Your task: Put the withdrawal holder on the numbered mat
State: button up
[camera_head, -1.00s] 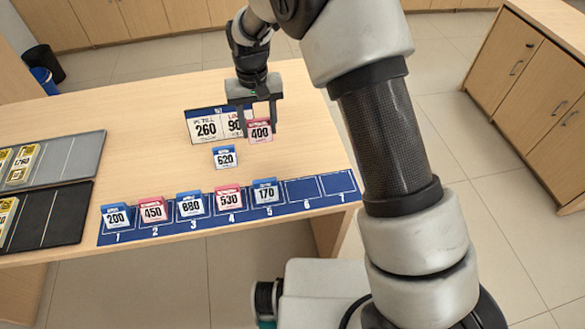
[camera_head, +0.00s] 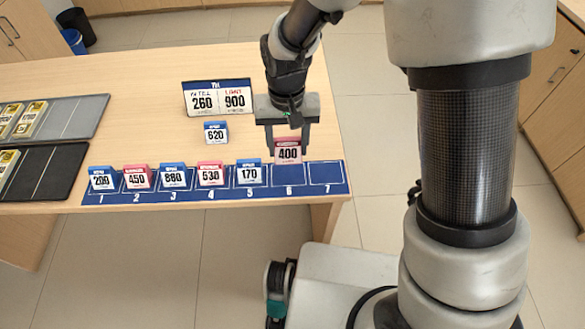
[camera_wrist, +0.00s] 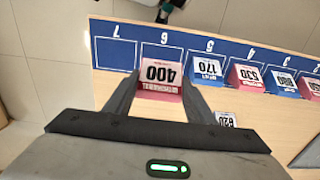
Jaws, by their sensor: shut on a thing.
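My gripper (camera_head: 288,140) is shut on a pink holder marked 400 (camera_head: 288,151). The pink holder also shows between the fingers in the wrist view (camera_wrist: 160,74). It is at the back edge of space 6 on the blue numbered mat (camera_head: 326,177); I cannot tell whether it touches the mat. On the mat, blue 200 (camera_head: 102,179) stands at 1, pink 450 (camera_head: 137,177) at 2, blue 880 (camera_head: 174,176) at 3, pink 530 (camera_head: 210,174) at 4 and blue 170 (camera_head: 249,173) at 5. Space 7 is bare. A blue 620 holder (camera_head: 216,132) stands behind the mat.
A sign reading 260 and 900 (camera_head: 217,97) stands behind the 620 holder. A grey tray (camera_head: 85,115) and a black tray (camera_head: 60,170) with yellow-labelled pieces lie at the left. The counter's right edge is close to space 7.

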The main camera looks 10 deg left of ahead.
aim_at(288, 172)
notch_tip(288, 172, down, 8)
jog(key=shift+r+b, duration=0.1)
jog(key=shift+b, duration=0.45)
jog(key=o, duration=1)
jog(key=shift+o, duration=0.2)
